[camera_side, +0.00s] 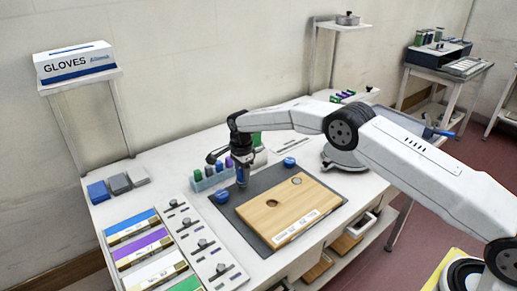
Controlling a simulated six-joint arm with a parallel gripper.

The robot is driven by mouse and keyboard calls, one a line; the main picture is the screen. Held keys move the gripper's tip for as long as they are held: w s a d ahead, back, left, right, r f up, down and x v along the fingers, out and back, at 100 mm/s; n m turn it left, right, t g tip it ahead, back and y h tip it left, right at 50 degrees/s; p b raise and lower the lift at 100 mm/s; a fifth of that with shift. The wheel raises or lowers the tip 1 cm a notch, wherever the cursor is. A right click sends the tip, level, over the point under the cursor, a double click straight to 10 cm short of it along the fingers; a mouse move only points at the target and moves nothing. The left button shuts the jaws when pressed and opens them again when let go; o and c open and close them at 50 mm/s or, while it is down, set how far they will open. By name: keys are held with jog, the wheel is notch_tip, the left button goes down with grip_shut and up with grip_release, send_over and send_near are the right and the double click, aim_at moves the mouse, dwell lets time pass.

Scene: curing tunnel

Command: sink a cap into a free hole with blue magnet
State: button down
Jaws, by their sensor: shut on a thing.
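My gripper (241,163) points down over the left back part of the dark mat (240,222). It is shut on a small upright blue piece, which looks like the blue magnet (241,178). A wooden board (273,219) lies on the mat to the right of the gripper. It has a dark open hole (272,203) and a grey disc (296,181) at a second hole; whether the disc is sunk in I cannot tell. Two round blue pieces, possibly caps, lie on the mat: one (221,196) left of the board, one (289,162) behind it.
A pale blue rack (203,184) with several coloured pieces stands just left of the gripper. Coloured trays (141,243) and a panel with knobs (200,247) lie at the front left. Blue, dark and grey blocks (119,184) sit at the left back. A glove box (74,63) is on a shelf.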

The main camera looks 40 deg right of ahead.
jog(key=shift+r, duration=1.75)
jog(key=shift+s+r, duration=0.15)
jog(key=shift+s, duration=0.05)
dwell(0.6)
jog(key=shift+s+d+r, duration=0.1)
jog(key=shift+s, duration=0.05)
jog(key=s+d+r, duration=0.2)
jog(key=s+r, duration=0.1)
jog(key=s, duration=0.8)
jog(key=shift+r, duration=0.2)
jog(key=shift+f, duration=0.25)
jog(key=shift+f, duration=3)
jog(key=shift+f, duration=0.45)
